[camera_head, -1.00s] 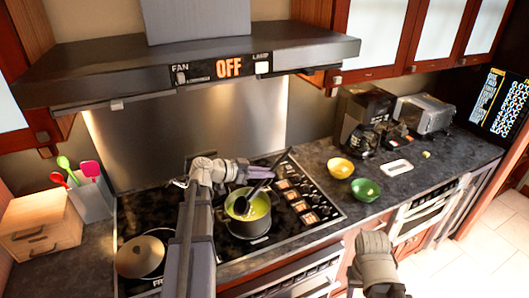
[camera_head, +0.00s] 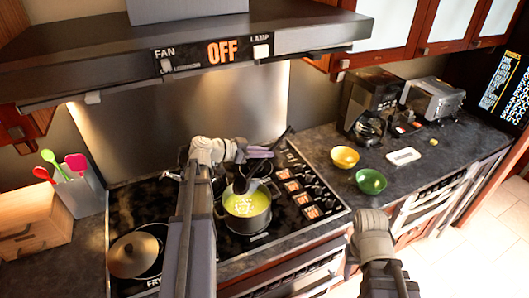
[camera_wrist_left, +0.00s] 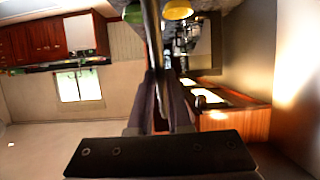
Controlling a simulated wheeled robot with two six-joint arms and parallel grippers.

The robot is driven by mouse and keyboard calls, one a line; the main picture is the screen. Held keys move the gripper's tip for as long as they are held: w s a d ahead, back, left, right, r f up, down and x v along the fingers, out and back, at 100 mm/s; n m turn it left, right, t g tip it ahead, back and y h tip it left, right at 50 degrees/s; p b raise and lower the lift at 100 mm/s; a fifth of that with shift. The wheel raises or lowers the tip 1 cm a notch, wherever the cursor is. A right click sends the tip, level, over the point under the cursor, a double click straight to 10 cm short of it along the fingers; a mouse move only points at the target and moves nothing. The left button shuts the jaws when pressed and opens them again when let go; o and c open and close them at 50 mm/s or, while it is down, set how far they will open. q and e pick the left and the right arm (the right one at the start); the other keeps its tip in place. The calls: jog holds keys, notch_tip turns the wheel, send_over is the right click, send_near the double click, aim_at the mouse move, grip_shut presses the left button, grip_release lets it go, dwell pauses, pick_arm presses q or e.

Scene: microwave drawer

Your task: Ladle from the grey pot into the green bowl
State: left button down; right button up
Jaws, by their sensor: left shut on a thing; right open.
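The grey pot (camera_head: 256,222) stands on the stove with yellow-green soup in it. My left gripper (camera_head: 262,152) is shut on the dark ladle (camera_head: 240,186), above and behind the pot. The ladle's cup is at the pot's back edge, over the soup; I cannot tell whether it holds any. The handle (camera_wrist_left: 152,35) runs up between the fingers (camera_wrist_left: 163,100) in the left wrist view. The green bowl (camera_head: 371,182) sits on the counter right of the stove; part of it shows in the wrist view (camera_wrist_left: 133,13). My right gripper (camera_head: 352,266) is low at the counter's front, empty.
A yellow bowl (camera_head: 344,157) stands just behind the green bowl. A coffee maker (camera_head: 371,105), a toaster oven (camera_head: 432,98) and a white dish (camera_head: 403,156) are further right. A lidded pan (camera_head: 137,254) is front left on the stove. The range hood (camera_head: 200,55) hangs above.

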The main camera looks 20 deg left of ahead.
pick_arm(q)
notch_tip(320, 180, down, 2)
jog(key=shift+f+b, duration=0.25)
jog(key=shift+b, duration=0.75)
notch_tip(320, 180, down, 11)
jog(key=b, duration=1.1)
jog(key=shift+w+d, duration=0.2)
pick_arm(e)
notch_tip(320, 180, down, 14)
jog(key=shift+r, duration=0.15)
jog(key=shift+d+r, duration=0.1)
